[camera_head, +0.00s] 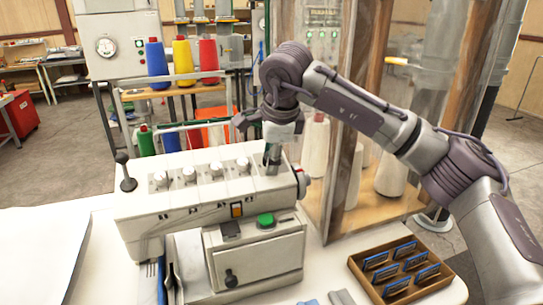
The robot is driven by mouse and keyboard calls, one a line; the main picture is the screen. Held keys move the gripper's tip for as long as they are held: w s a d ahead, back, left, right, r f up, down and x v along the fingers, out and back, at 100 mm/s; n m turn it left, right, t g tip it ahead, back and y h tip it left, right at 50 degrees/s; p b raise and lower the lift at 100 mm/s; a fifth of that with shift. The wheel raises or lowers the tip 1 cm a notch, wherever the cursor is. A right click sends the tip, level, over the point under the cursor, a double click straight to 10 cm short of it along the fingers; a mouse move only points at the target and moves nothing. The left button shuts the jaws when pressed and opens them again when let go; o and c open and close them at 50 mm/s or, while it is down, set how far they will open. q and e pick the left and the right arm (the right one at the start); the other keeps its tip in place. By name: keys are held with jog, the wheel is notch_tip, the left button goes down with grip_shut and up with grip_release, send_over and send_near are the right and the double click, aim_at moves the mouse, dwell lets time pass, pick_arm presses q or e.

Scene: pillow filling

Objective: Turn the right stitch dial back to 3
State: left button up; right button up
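The white sewing machine (190,205) stands on the table with a row of round white dials (216,170) on its sloping top. The rightmost dial that shows clearly (243,164) is just left of my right gripper. My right gripper (272,169) points down at the right end of this row. Its fingertips are at the machine's top, and they hide whatever is directly under them. I cannot tell whether the fingers are closed on a dial. The dial markings are too small to read. My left gripper is not in view.
A black-knobbed lever (125,172) stands at the machine's left end. A green button (265,220) sits on the front box. A wooden tray (404,297) with several blue items lies at the front right. A clear-panelled wooden cabinet (352,190) stands close behind on the right.

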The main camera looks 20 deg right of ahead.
jog(key=shift+f, duration=0.35)
jog(key=shift+c, duration=0.2)
jog(key=shift+n+p, duration=0.4)
jog(key=shift+n, duration=0.5)
jog(key=o, duration=0.3)
jog(key=shift+n, duration=0.3)
jog(key=o, duration=0.6)
jog(key=shift+c, duration=0.2)
jog(key=o, duration=0.6)
jog(key=shift+w+d+f, duration=0.1)
jog(key=shift+w+d, duration=0.1)
jog(key=shift+w, duration=0.2)
jog(key=shift+s+a+r, duration=0.15)
jog(key=shift+s+r, duration=0.05)
